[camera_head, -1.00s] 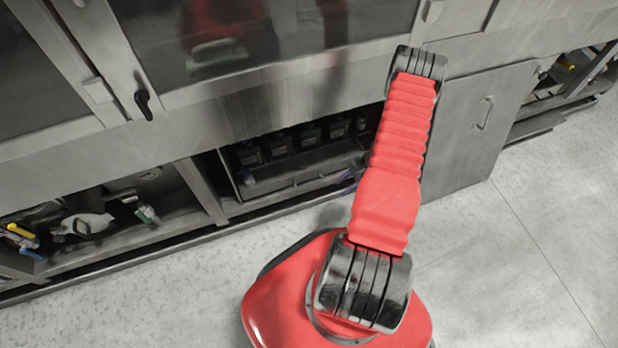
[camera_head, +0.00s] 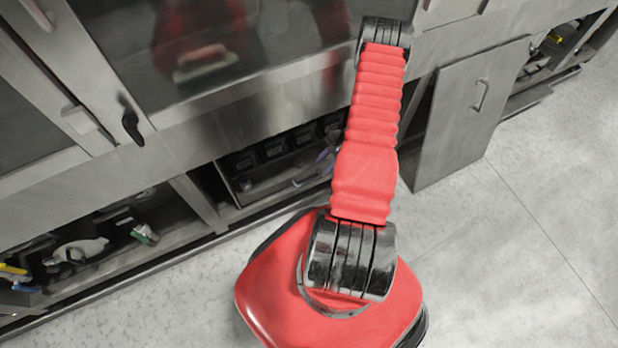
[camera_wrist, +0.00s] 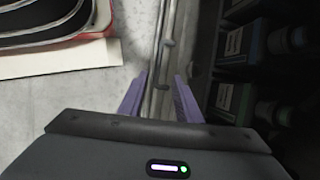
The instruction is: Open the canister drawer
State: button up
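The canister drawer (camera_head: 262,191) is a dark, low tray under the washer's metal front in the head view. Dark canisters (camera_head: 273,151) stand in a row inside it. In the wrist view, canisters (camera_wrist: 233,42) with pale labels stand at the right. A thin metal bar (camera_wrist: 163,45) runs beside them along the drawer's front. My gripper (camera_wrist: 160,97) has two purple fingers set apart, with the bar lined up between them. I cannot tell whether either finger touches it. In the head view, my arm hides part of the drawer.
A grey panel with a handle (camera_head: 480,95) stands right of my arm, with a dark gap at its left. An open shelf (camera_head: 100,240) with tools lies at the left. Glass-fronted doors are above. Speckled floor (camera_head: 530,230) is clear at the lower right.

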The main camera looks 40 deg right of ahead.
send_near(308, 182)
jog(key=x, duration=0.7)
jog(key=shift+w+a+f, duration=0.1)
jog(key=shift+w+f, duration=0.05)
jog(key=shift+f, duration=0.2)
dwell(0.3)
jog(key=shift+c, duration=0.5)
grip_shut()
